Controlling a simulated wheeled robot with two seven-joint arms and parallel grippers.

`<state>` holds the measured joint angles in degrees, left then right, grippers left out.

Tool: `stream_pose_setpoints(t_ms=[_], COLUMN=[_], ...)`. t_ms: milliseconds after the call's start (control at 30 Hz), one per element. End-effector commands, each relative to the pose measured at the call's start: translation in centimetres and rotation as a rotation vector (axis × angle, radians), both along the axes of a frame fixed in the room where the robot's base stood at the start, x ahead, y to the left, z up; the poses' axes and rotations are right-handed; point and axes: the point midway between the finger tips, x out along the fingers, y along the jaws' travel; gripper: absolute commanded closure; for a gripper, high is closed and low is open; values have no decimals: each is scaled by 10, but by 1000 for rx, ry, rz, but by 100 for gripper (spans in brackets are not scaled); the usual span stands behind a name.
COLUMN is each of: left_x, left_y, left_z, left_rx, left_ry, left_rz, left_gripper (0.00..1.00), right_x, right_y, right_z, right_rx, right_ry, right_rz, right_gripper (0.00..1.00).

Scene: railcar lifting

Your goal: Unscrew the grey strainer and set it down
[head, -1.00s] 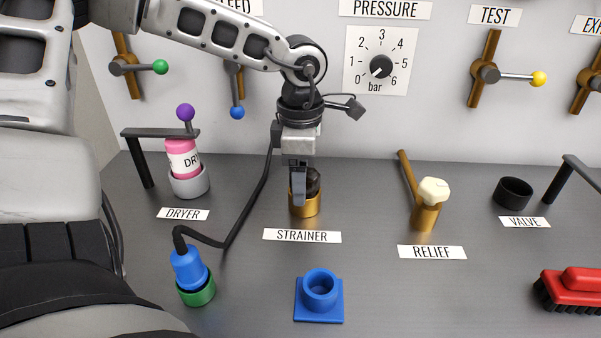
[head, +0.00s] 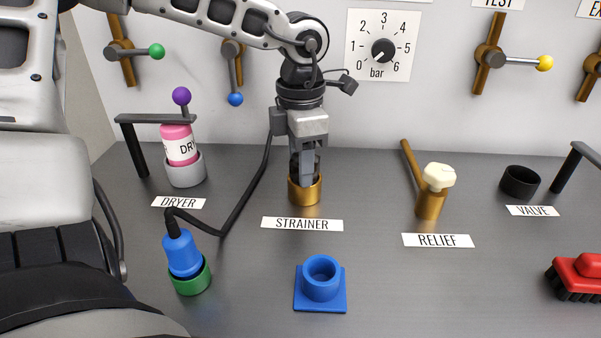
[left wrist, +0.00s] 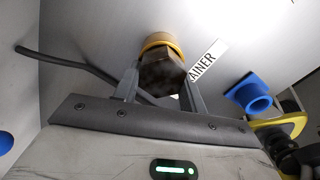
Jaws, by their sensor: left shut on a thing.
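The strainer (left wrist: 160,72) shows in the left wrist view as a dark brown-grey hex-shaped piece in a brass ring. In the head view the brass socket (head: 305,190) stands behind the STRAINER label (head: 302,224), and the strainer is mostly hidden by my fingers. My left gripper (head: 306,180) points straight down over the socket. Its fingers, also seen in the left wrist view (left wrist: 158,85), are shut on the strainer, one on each side. The strainer is at the socket; I cannot tell how deep it sits. My right gripper is not in view.
A blue square-based cup (head: 320,280) stands in front of the label. A blue plug (head: 182,253) in a green ring, with a black cable, is at the left front. The dryer (head: 181,150) and relief valve (head: 432,195) flank the strainer. Bench space lies right of the cup.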

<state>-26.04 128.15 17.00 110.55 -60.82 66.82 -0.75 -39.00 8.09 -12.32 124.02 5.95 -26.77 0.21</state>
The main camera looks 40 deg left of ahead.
Motion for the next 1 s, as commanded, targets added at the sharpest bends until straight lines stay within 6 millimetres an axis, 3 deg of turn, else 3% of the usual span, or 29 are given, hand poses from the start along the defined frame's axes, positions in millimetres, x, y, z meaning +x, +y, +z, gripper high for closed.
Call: stream_pose_setpoints(t_ms=[367, 600, 900, 933, 1000], left_x=[3, 3, 1, 1, 2], left_y=[4, 5, 6, 6, 5], left_z=[-3, 0, 3, 3, 3], left_rx=[10, 10, 9, 9, 8], left_ry=[-13, -14, -8, -8, -8], left_rz=[559, 902, 957, 957, 955], left_gripper=[82, 82, 82, 50, 46], right_x=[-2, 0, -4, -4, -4], right_y=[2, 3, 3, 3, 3], right_z=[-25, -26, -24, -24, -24], right_rx=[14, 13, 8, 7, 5], right_ry=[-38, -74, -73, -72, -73], right_rz=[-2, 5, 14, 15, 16], right_gripper=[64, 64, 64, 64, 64])
